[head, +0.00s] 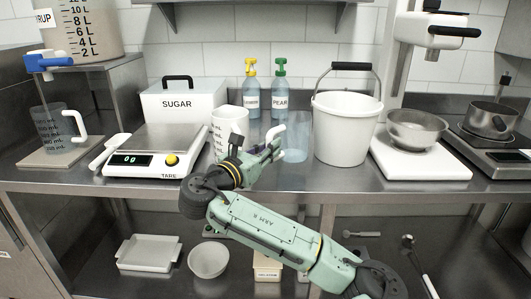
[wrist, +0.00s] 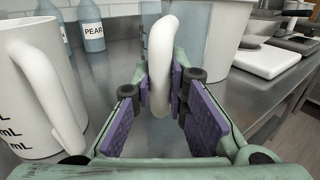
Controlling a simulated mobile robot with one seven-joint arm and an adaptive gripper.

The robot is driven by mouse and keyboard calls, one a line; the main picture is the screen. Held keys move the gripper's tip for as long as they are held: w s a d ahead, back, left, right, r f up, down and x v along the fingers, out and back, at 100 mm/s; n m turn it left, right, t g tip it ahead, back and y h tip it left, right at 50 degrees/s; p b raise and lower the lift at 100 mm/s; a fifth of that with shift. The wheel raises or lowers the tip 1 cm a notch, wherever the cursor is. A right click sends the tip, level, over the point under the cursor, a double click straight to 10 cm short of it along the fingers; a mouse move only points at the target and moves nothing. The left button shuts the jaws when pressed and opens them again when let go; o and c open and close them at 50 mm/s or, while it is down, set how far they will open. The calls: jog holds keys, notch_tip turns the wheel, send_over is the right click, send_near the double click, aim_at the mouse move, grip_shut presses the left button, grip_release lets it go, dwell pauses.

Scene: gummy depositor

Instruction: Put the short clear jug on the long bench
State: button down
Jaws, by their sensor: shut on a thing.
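A clear jug (head: 297,138) with a white handle stands upright at the middle of the steel bench (head: 330,178), right of a white jug with printed marks (head: 230,117). My gripper (head: 268,150) is shut on the clear jug's handle from its left side. In the wrist view the white handle (wrist: 162,65) runs between the purple pads, and part of the clear wall (wrist: 192,35) shows behind it. I cannot tell whether its base touches the bench. Another clear jug (head: 52,132) with marks stands on a plate at the far left, under the syrup tap.
A white bucket (head: 347,135) stands close on the right. Two bottles (head: 280,97) stand behind. A scale (head: 150,160) and a sugar box (head: 183,105) are to the left. A metal bowl (head: 416,128) sits on a white device at right. Bare bench shows along the front edge.

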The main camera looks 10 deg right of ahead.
jog(key=shift+w+a, duration=0.1)
jog(key=shift+w, duration=0.2)
jog(key=f, duration=0.1)
jog(key=f+p, duration=0.1)
jog(key=shift+w+a+f, duration=0.15)
jog(key=shift+w+f, duration=0.2)
jog(key=shift+f, duration=0.45)
jog(key=shift+f, duration=0.3)
jog(key=c, duration=1.6)
grip_release()
jog(key=shift+r, duration=0.1)
